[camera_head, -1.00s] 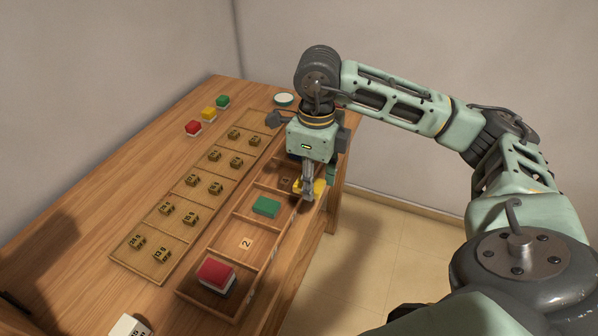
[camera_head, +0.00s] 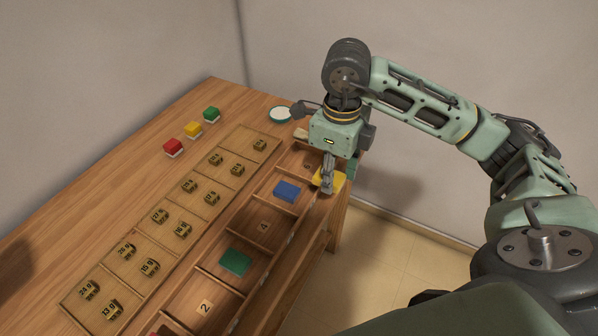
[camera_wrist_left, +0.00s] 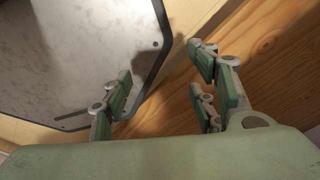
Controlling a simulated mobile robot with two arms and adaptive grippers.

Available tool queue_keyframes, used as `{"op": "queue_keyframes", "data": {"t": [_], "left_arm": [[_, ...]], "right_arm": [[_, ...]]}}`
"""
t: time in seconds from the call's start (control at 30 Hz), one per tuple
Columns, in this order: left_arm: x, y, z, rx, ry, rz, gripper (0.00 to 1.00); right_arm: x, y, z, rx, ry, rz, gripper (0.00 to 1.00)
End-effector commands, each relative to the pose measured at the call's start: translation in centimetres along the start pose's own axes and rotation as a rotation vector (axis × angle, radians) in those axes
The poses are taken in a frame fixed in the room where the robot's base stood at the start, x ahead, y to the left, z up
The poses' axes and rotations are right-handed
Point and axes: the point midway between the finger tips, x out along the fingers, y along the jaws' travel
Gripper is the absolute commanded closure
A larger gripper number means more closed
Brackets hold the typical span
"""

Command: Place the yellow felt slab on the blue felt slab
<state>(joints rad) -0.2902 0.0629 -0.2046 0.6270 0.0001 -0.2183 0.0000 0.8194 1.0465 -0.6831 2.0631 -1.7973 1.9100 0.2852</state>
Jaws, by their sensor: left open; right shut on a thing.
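The yellow felt slab (camera_head: 338,180) is held by my right gripper (camera_head: 327,186) in the head view, at the right edge of the compartment tray. The fingers partly cover the slab. The blue felt slab (camera_head: 287,190) lies in a tray compartment just left of and below the gripper, apart from the yellow slab. My left gripper (camera_wrist_left: 165,95) shows only in the left wrist view. Its fingers are spread and nothing is between them. The left arm is not in the head view.
A green slab (camera_head: 235,261) lies in a nearer compartment, and a red one shows at the bottom edge. A wooden board (camera_head: 72,300) with several numbered brass pieces lies left of the tray. Red, yellow and green blocks and a round dish (camera_head: 281,114) stand at the back.

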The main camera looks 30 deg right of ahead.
Motion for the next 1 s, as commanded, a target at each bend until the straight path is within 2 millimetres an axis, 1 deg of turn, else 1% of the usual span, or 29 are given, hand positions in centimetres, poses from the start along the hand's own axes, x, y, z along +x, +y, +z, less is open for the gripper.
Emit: {"op": "queue_keyframes", "data": {"t": [0.07, 0.17, 0.3, 0.4, 0.5, 0.6, 0.7, 0.87, 1.0], "left_arm": [[-0.2, -0.5, 0.3, 0.002, -0.004, -0.005, 0.46], [-0.7, -1.2, 0.8, 0.004, -0.012, -0.014, 0.46], [-1.7, -1.8, 2.0, 0.002, -0.032, -0.021, 0.46], [-2.3, -1.9, 2.5, 0.002, -0.040, -0.022, 0.46], [-2.8, -1.9, 2.5, 0.002, -0.040, -0.022, 0.46], [-3.0, -1.8, 2.1, 0.001, -0.036, -0.021, 0.46], [-3.0, -1.5, 1.6, 0.000, -0.028, -0.018, 0.46], [-3.3, -1.0, 0.7, 0.000, -0.014, -0.011, 0.46], [-4.0, -0.8, 0.5, 0.002, -0.012, -0.010, 0.46]], "right_arm": [[0.1, 0.1, 0.3, -0.001, 0.000, 0.003, 0.79], [0.8, 0.0, 1.7, -0.001, 0.000, 0.006, 0.79], [2.6, -0.3, 4.8, 0.000, 0.001, 0.006, 0.79], [4.0, -0.6, 7.1, 0.001, 0.002, 0.006, 0.79], [5.2, -0.8, 9.1, 0.002, 0.002, 0.004, 0.79], [6.2, -1.1, 10.5, 0.001, 0.001, 0.004, 0.79], [6.7, -1.2, 11.4, 0.000, 0.000, 0.001, 0.79], [7.6, -1.2, 11.6, 0.001, 0.003, 0.002, 0.79], [9.4, -1.2, 11.5, 0.000, 0.005, 0.003, 0.79]]}}
